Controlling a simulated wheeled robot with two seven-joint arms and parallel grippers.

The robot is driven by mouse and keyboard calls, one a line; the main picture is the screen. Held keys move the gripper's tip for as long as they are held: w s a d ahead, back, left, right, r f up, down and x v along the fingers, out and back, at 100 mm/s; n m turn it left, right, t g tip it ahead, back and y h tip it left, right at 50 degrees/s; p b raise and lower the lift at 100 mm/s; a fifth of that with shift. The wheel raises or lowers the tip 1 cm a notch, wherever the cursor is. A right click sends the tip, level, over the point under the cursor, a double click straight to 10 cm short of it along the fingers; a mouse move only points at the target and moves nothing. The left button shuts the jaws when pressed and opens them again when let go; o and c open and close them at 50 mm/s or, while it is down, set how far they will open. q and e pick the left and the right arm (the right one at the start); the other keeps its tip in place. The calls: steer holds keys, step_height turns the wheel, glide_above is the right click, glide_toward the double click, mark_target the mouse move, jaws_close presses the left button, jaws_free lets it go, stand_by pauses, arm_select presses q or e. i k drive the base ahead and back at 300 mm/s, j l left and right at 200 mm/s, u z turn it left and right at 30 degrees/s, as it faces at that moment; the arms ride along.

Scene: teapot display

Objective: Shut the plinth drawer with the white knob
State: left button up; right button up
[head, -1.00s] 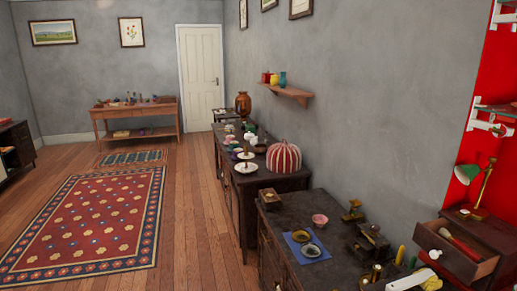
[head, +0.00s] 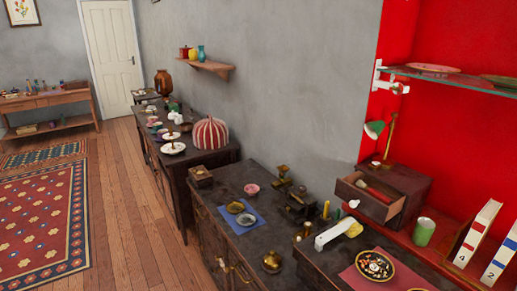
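The plinth (head: 412,182) is a dark wooden box at the right, against the red back panel. Its drawer (head: 372,208) is pulled out toward the front left and stands open. The white knob (head: 353,203) is on the drawer's front. Neither of my grippers shows in the head view.
A green lamp (head: 375,129) stands on the plinth. A white object (head: 338,232) and a yellow item (head: 326,210) lie near the drawer front. A glass shelf (head: 455,79) is above.

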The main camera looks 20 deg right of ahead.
mark_target(346, 189)
steer(key=z, duration=1.25)
